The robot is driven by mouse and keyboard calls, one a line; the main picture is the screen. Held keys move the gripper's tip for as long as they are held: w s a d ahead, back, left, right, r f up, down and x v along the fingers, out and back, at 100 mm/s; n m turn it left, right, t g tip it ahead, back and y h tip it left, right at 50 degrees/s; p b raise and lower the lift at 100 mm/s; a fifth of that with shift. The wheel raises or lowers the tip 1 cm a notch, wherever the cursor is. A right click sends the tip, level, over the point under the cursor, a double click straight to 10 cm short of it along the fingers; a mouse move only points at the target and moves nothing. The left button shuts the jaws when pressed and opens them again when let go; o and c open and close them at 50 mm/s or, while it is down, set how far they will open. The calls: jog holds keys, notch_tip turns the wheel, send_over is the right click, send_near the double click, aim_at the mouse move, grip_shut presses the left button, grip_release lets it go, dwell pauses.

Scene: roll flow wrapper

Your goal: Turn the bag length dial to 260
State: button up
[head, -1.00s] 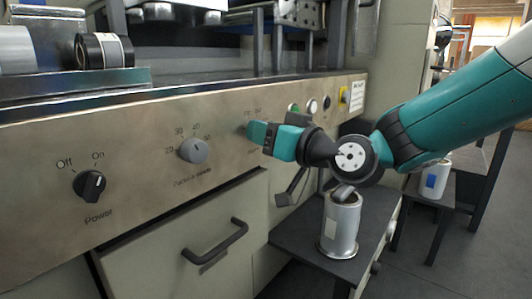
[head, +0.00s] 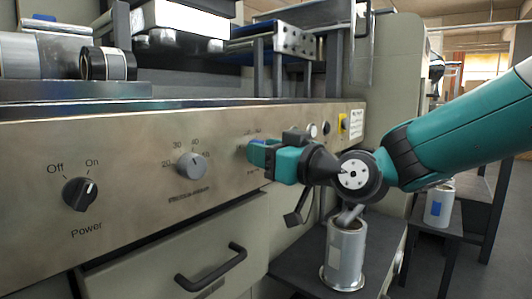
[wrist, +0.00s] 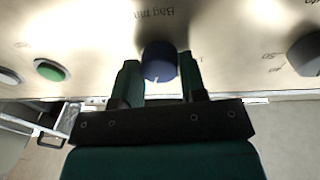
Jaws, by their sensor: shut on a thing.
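The bag length dial (wrist: 160,62) is a dark blue round knob on the metal control panel. In the wrist view it sits between the two teal fingers of my gripper (wrist: 159,78), which is shut on it. Part of a printed label starting with "Bag" shows above it there, upside down.
A grey dial (head: 191,166) and a black power knob (head: 80,194) sit left on the panel (head: 130,150). A green button (wrist: 49,70) is beside the dial. Below are a drawer handle (head: 212,268) and a metal canister (head: 345,255) on a dark shelf.

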jog(key=o, duration=0.9)
jog(key=shift+b+v, duration=0.45)
jog(key=shift+v, duration=8.35)
